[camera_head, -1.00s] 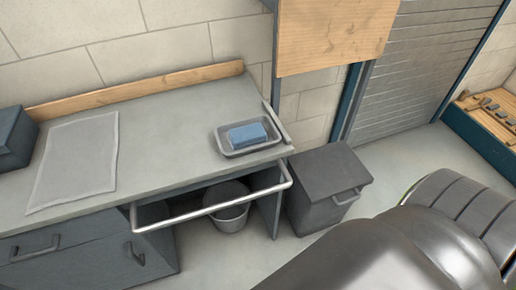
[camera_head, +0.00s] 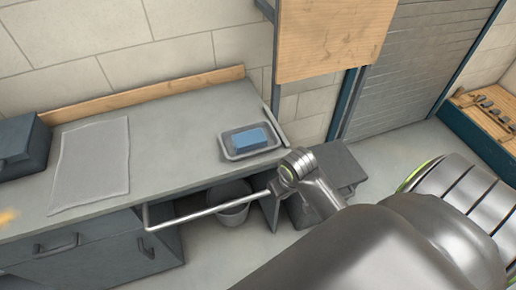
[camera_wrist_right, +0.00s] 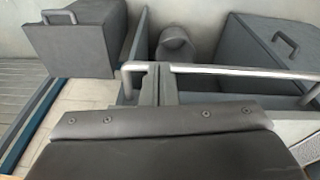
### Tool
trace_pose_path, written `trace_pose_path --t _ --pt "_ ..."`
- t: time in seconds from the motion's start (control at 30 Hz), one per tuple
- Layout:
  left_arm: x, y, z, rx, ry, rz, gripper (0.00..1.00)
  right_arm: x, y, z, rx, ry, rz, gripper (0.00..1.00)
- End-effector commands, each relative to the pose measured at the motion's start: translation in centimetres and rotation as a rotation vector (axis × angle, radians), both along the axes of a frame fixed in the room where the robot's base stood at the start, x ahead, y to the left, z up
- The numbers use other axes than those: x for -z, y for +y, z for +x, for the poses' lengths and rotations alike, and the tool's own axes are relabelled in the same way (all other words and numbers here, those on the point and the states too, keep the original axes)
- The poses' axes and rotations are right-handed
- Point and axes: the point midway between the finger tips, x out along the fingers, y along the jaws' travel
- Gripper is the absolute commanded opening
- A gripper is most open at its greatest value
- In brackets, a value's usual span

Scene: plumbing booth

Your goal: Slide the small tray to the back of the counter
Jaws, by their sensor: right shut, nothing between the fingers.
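The small grey tray (camera_head: 234,155) sits on the counter (camera_head: 180,150) near its right end, with a blue block like a sponge (camera_head: 251,139) in it. A gap of bare counter lies between the tray and the wooden back strip. My right arm reaches in from the lower right, its wrist just in front of the counter's front right corner, near the tray but apart from it. The fingers are not clear in the head view. In the right wrist view my right gripper (camera_wrist_right: 165,120) shows as a dark, bolted piece, shut and empty. My left gripper is not in view.
A pale bar (camera_head: 205,211) runs along the counter's front, close to my right wrist. A bucket (camera_head: 233,213) stands below. A mat (camera_head: 92,165) and dark box (camera_head: 22,147) are on the left. A lidded bin (camera_head: 340,165) stands right. A wooden strip (camera_head: 150,95) edges the back.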

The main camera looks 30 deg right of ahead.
Motion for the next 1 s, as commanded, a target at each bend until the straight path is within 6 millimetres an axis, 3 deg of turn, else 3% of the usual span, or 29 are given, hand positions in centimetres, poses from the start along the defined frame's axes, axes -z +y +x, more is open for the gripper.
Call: trace_pose_path --t 0.03,0.2,0.4,0.63,1.0 --pt "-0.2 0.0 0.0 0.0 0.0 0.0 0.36 -0.8 -0.2 2.2 0.006 0.012 0.005 0.0" --pt "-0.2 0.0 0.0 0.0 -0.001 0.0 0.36 -2.9 -0.8 7.9 0.055 0.085 0.03 0.0" --pt "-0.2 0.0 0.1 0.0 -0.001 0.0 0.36 -5.8 -1.5 12.6 0.11 0.147 0.053 0.0" --pt "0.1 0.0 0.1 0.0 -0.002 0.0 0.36 -6.8 -1.8 14.2 0.134 0.171 0.062 0.0" --pt "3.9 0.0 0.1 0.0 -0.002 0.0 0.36 -2.9 -1.7 14.2 0.134 0.17 0.062 0.0"
